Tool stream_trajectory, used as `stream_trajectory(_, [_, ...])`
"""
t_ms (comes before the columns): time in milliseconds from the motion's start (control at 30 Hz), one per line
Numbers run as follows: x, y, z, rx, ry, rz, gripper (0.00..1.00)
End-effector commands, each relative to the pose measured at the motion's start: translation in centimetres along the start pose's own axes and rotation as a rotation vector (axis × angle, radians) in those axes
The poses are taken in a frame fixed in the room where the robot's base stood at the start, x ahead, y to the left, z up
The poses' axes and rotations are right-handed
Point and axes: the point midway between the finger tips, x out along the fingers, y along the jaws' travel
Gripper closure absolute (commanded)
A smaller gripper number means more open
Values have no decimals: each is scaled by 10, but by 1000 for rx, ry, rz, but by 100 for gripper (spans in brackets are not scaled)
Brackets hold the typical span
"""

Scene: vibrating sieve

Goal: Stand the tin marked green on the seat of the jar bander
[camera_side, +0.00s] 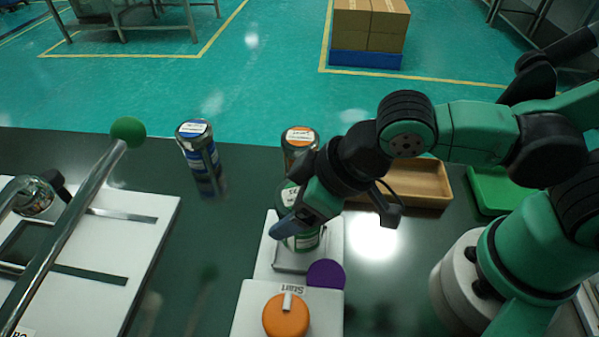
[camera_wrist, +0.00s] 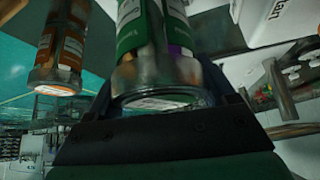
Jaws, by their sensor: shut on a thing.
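The tin marked green (camera_side: 308,240) is a glass-like jar with a green label, mostly hidden behind my gripper (camera_side: 292,228) in the side view. It is upright over the metal square seat (camera_side: 290,266) of the white jar bander (camera_side: 262,258). Whether its base touches the seat or hangs just above it, I cannot tell. My gripper is shut on the tin. In the wrist view the green tin (camera_wrist: 150,70) fills the space between the jaws (camera_wrist: 168,95), its near end facing the camera.
The orange-marked tin (camera_side: 299,138) stands just behind, the blue-marked tin (camera_side: 200,150) at back left. An orange start knob (camera_side: 286,316) and purple disc (camera_side: 326,275) are in front. A wooden tray (camera_side: 430,185) and green tray (camera_side: 490,190) lie right; a green-knobbed lever (camera_side: 128,130) rises left.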

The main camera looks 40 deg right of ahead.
Motion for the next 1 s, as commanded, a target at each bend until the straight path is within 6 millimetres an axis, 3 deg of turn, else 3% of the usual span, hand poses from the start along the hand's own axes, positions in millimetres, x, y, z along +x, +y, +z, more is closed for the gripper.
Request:
stream_trajectory(300, [23,0,14,0,0,0,82])
stream_trajectory(767, [28,0,17,0,0,0,82])
stream_trajectory(800, [27,0,17,0,0,0,14])
stream_trajectory(867, [27,0,17,0,0,0,0])
stream_trajectory(1000, [27,0,17,0,0,0,0])
